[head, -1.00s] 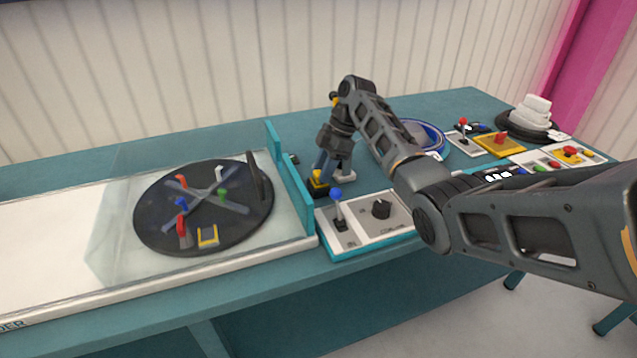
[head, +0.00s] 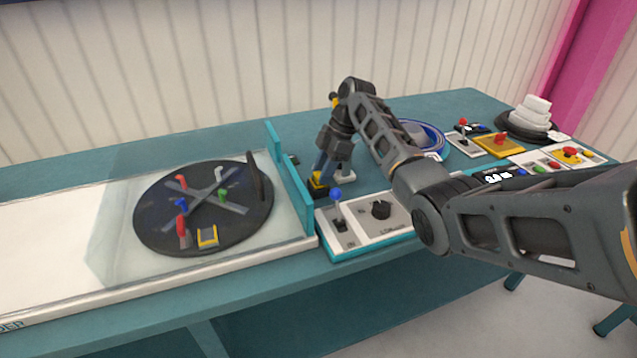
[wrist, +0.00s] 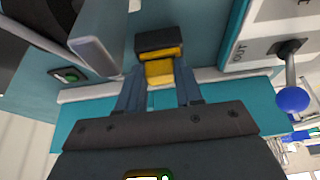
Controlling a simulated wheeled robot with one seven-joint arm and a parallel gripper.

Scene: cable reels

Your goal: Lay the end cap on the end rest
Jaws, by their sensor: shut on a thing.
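My gripper (wrist: 160,84) points down and is shut on a small yellow and black piece (wrist: 160,68), which looks like the end cap. In the head view, the yellow and black (head: 319,186) show low at the fingertips, just right of the teal upright panel. A black block (wrist: 158,40) shows at the far side of the yellow part. I cannot tell whether it is part of the held piece or a separate rest under it. I cannot pick out the end rest with certainty. Contact with the bench is unclear.
A control box with a blue-knobbed lever (head: 337,195) stands close to the right of my gripper. The teal upright panel (head: 288,175) is close on the left, beside a clear cover over a black reel (head: 150,225). A blue cable coil (head: 436,137) lies behind my arm.

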